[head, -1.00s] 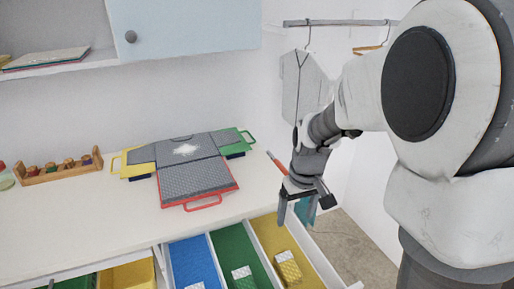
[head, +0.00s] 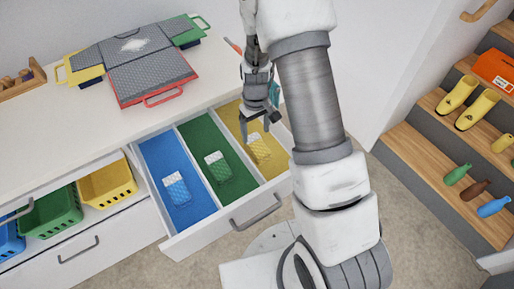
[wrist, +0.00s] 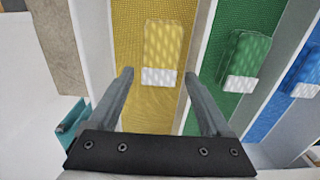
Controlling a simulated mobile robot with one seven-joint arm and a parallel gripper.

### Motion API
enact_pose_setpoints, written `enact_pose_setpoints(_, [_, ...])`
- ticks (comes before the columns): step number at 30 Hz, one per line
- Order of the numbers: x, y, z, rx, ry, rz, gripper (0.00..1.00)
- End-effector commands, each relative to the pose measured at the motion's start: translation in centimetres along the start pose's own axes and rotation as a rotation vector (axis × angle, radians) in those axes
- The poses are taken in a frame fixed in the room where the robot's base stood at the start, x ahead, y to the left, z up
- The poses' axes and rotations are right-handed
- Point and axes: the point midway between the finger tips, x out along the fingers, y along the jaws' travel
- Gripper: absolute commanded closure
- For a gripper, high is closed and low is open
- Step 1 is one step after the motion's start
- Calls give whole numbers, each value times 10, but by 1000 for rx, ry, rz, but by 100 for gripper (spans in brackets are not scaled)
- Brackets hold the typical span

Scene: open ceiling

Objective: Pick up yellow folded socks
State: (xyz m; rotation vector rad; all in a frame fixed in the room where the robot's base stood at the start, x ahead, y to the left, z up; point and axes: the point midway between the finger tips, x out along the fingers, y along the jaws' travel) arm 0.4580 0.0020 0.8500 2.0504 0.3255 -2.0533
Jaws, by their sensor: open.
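The yellow folded socks (head: 260,150) lie in the yellow compartment (head: 230,111) of the open drawer, at its right side. In the wrist view the yellow folded socks (wrist: 161,48) have a white band at the near end and lie ahead of the fingertips, between their lines. My gripper (head: 257,132) is open and empty, above the yellow compartment and close to the socks. In the wrist view my gripper (wrist: 161,85) has its two fingers spread wide. Whether a finger touches the socks cannot be told.
Green folded socks (head: 217,167) and blue folded socks (head: 177,189) lie in their own compartments, with thin dividers between. The counter (head: 70,120) holds a folding board (head: 150,75). Steps with yellow shoes (head: 477,109) and bottles (head: 458,174) stand at the right.

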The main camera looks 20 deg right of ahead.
Motion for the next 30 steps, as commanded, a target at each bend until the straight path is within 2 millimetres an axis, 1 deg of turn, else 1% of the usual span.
enact_pose_setpoints(1, [7, 0, 0, 0, -1, 0, 18])
enact_pose_setpoints(8, [22, 0, 2, 0, 0, 0, 18])
enact_pose_setpoints(13, [48, -1, 10, 1, -4, -1, 18])
enact_pose_setpoints(17, [63, 0, 8, 1, -1, 0, 18])
enact_pose_setpoints(21, [67, 0, 8, 0, 2, 1, 18])
enact_pose_setpoints(26, [67, 0, 8, 0, 2, 1, 18])
enact_pose_setpoints(27, [67, 0, 8, 0, 2, 1, 21])
enact_pose_setpoints(29, [67, 0, 8, 0, 2, 0, 32])
enact_pose_setpoints(30, [67, 0, 8, 0, 2, 0, 39])
